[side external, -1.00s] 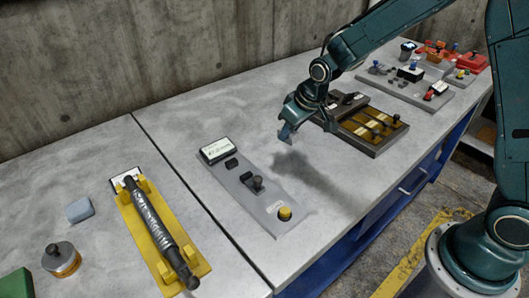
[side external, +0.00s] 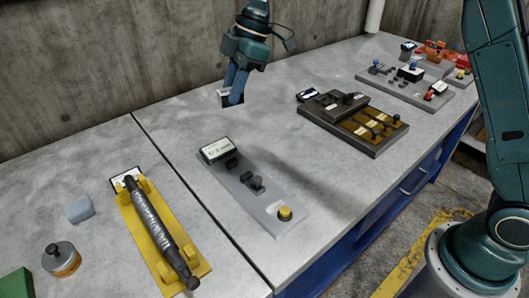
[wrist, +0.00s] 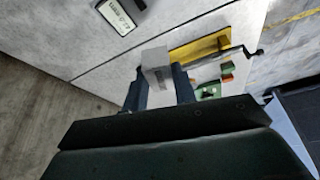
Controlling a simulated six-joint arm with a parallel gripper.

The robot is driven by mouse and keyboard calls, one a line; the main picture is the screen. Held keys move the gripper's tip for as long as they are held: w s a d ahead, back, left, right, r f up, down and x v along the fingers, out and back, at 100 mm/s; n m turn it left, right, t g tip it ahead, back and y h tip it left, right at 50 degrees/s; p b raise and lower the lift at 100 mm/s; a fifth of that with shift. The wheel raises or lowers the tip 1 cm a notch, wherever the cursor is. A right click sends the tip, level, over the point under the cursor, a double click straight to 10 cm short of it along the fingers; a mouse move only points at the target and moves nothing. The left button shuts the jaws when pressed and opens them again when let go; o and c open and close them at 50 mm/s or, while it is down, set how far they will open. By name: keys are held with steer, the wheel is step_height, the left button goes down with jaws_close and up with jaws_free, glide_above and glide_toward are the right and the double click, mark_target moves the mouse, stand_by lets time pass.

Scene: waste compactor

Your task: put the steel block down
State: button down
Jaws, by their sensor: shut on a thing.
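The steel block (side external: 224,97) is a small grey block between the fingers of my gripper (side external: 232,95). In the side view it is mostly hidden by the fingers. In the wrist view the block (wrist: 157,63) shows as a pale grey box between the two dark fingers of my gripper (wrist: 160,82). My gripper is shut on it and points down. It holds the block above the table (side external: 180,115), behind the grey control panel (side external: 252,190), and appears clear of the surface.
A yellow cradle (side external: 137,228) holding a dark cylinder stands front left. A pale blue block (side external: 79,210), a round metal-topped object (side external: 60,258) and a green object (side external: 16,284) lie left of it. A dark panel with brown slots (side external: 355,125) is to the right. Bare table lies below my gripper.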

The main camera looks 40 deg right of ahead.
steer(key=shift+s+d+r+n+g, duration=0.15)
steer(key=shift+r+n+g, duration=0.35)
steer(key=shift+r+n, duration=0.7)
steer(key=shift+f, duration=0.15)
step_height(320, 180, down, 16)
steer(key=shift+r, duration=0.25)
steer(key=shift+f, duration=2.15)
steer(key=shift+f, duration=0.6)
